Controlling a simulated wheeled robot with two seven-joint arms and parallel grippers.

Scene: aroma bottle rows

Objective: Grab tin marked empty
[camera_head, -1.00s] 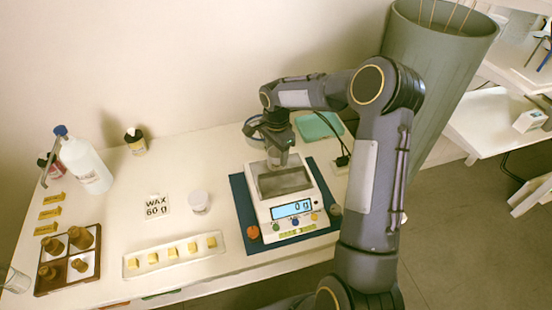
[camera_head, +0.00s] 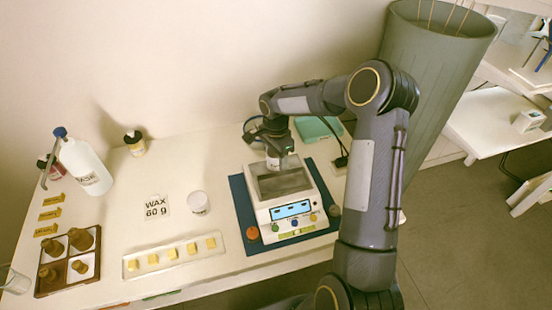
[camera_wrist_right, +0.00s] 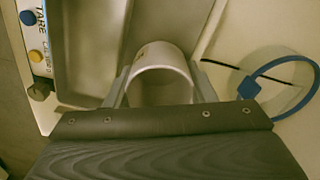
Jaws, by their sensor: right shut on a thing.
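My right gripper (camera_head: 280,155) is shut on a white round tin (camera_head: 281,163) at the back of the scale's pan. In the right wrist view the tin (camera_wrist_right: 162,62) sits between the two fingers, its open-looking rim toward the camera. I cannot read any "empty" mark on it, nor tell whether its base touches the pan. The scale (camera_head: 290,212) is white with a lit blue display and stands on a dark blue mat (camera_head: 243,205). My left gripper is not in view.
A teal item (camera_head: 318,128) and a blue loop (camera_wrist_right: 250,88) lie near the gripper.

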